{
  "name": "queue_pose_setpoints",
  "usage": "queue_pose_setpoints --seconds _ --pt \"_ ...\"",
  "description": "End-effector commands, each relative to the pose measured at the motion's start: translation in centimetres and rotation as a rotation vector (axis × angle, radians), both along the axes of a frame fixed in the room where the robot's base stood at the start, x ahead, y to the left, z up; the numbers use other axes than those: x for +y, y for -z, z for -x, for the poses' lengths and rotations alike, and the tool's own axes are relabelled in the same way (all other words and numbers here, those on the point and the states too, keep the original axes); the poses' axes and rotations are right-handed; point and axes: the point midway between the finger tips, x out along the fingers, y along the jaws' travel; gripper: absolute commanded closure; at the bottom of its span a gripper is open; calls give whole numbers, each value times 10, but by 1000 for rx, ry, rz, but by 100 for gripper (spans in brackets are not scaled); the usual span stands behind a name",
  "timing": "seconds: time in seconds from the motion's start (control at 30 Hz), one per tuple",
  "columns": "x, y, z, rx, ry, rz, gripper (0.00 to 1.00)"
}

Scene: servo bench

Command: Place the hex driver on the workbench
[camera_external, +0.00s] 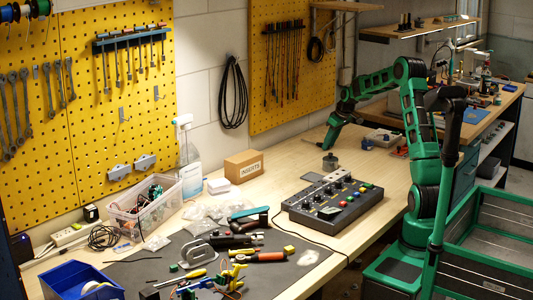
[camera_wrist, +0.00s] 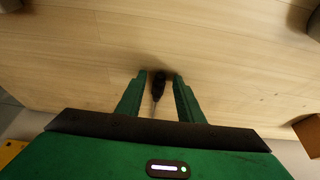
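The hex driver (camera_wrist: 159,84), with a dark handle and a thin light shaft, lies between the two green fingers of my gripper (camera_wrist: 159,76) in the wrist view. A gap shows on each side of the handle, so the fingers stand open around it without visibly touching it. The driver appears to rest on the wooden workbench (camera_wrist: 60,55), though exact contact is hard to tell. In the external view my gripper (camera_external: 327,143) is low over the back of the workbench (camera_external: 370,160); a thin dark line at its tip is too small to identify.
A grey metal part (camera_external: 330,162) and a control box with coloured knobs (camera_external: 333,202) stand in front of my gripper. An INSERTS carton (camera_external: 243,166) is to the left.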

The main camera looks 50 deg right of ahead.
Motion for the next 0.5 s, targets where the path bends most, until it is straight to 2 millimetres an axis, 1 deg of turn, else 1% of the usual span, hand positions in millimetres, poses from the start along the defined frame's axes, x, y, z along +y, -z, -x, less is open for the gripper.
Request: queue_pose_setpoints --seconds 0.17,0.27,0.5 --pt "-1 -14 5 -2 2 2 66" --pt "-1 -30 11 -4 1 4 66" --pt "0 -75 29 -3 1 4 66"
